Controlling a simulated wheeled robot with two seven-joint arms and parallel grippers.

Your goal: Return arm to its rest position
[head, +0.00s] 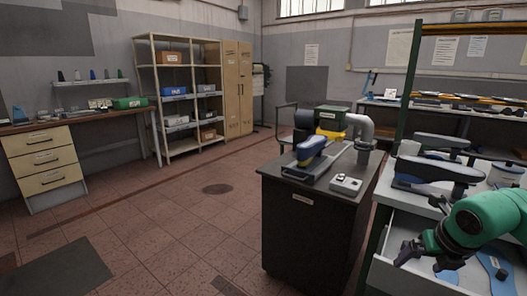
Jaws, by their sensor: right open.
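My right arm, green, comes in from the right edge. Its dark right gripper (421,258) is open with nothing seen between the fingers. It is over or in front of the open white drawer (392,283) below the right-hand workbench. Blue flat pieces (494,266) lie in the drawer, partly hidden by my arm. A dark shoe last or similar form (436,170) stands on the bench behind the gripper. My left gripper is not in view.
A black cabinet (305,225) stands left of the bench, bearing a blue and yellow last-like piece (312,148), a small white control box (345,184) and a grey pipe. A green post (411,80) rises at the bench. The tiled floor (175,225) is open.

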